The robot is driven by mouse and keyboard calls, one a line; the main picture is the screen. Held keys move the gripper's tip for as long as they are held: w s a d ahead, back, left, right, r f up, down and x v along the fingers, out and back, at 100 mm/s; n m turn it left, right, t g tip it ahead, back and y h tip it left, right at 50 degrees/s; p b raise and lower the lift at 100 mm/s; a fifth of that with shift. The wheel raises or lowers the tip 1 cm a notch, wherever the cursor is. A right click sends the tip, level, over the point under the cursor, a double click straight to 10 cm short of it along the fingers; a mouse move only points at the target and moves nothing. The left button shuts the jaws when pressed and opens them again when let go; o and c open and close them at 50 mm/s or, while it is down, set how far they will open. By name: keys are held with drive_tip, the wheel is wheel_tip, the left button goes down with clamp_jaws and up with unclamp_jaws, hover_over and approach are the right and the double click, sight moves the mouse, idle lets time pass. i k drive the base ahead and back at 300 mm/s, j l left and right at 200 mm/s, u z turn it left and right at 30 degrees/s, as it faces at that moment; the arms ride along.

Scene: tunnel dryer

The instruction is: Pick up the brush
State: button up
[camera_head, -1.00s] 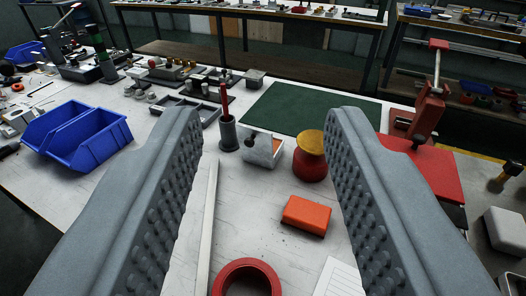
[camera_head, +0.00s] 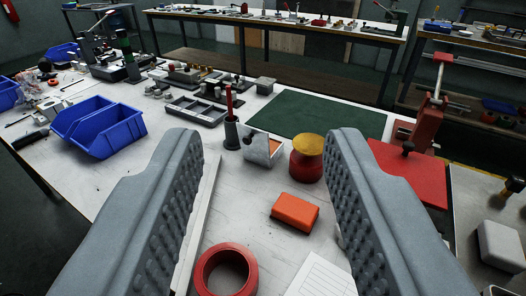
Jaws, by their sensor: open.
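My gripper (camera_head: 262,150) is open and empty, its two grey studded fingers spread wide above the white workbench (camera_head: 240,195). A thin red handle (camera_head: 229,100) stands upright in a dark round holder (camera_head: 231,133) on the bench, beyond the fingers and a little left of the middle between them. It may be the brush, but no bristles show and I cannot tell for sure. Its lower end is hidden in the holder. My gripper touches nothing.
An orange block (camera_head: 295,211), a red ring (camera_head: 226,270), a small grey box (camera_head: 263,148) and a red pot with yellow top (camera_head: 307,157) are between or just beyond the fingers. Blue bins (camera_head: 98,128) stand left, a red press (camera_head: 428,130) right. A green mat (camera_head: 315,115) lies clear.

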sight(229, 104)
drive_tip(key=i+j, duration=0.4)
drive_tip(key=i+j+u, duration=0.15)
drive_tip(key=i+j, duration=0.25)
drive_tip(key=j, duration=0.25)
